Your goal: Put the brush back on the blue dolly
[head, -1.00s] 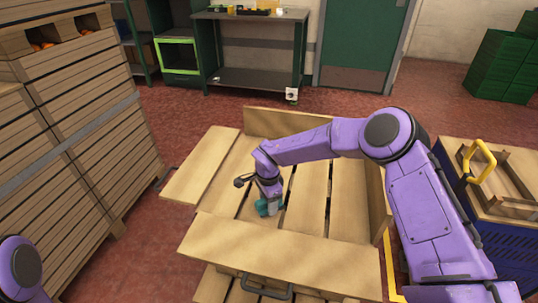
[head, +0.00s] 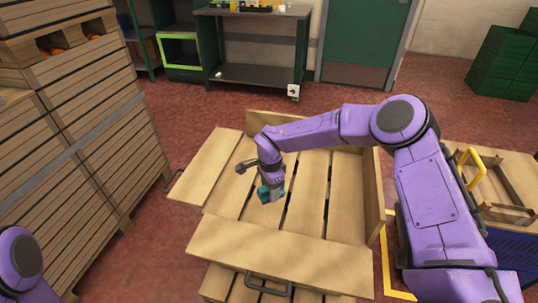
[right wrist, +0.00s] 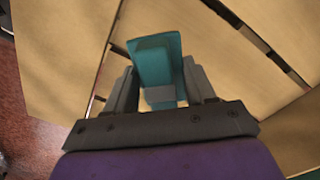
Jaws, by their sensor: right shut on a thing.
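My right gripper (head: 270,185) reaches into the wooden crate (head: 290,242) and is shut on the teal brush (head: 271,194). The brush also shows between the two fingers in the right wrist view (right wrist: 156,62). It is over the slatted crate floor; I cannot tell for sure how high. A blue, slatted-sided thing (head: 517,252) at the right edge, partly cut off, may be the blue dolly. My left gripper is out of view; only a piece of my left arm shows at the lower left.
A tall stack of wooden crates (head: 85,150) stands at the left. A wooden frame with a yellow handle (head: 473,160) lies on a board at the right. A green workbench (head: 262,75) and green crates (head: 505,65) stand at the back. Red floor is open between.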

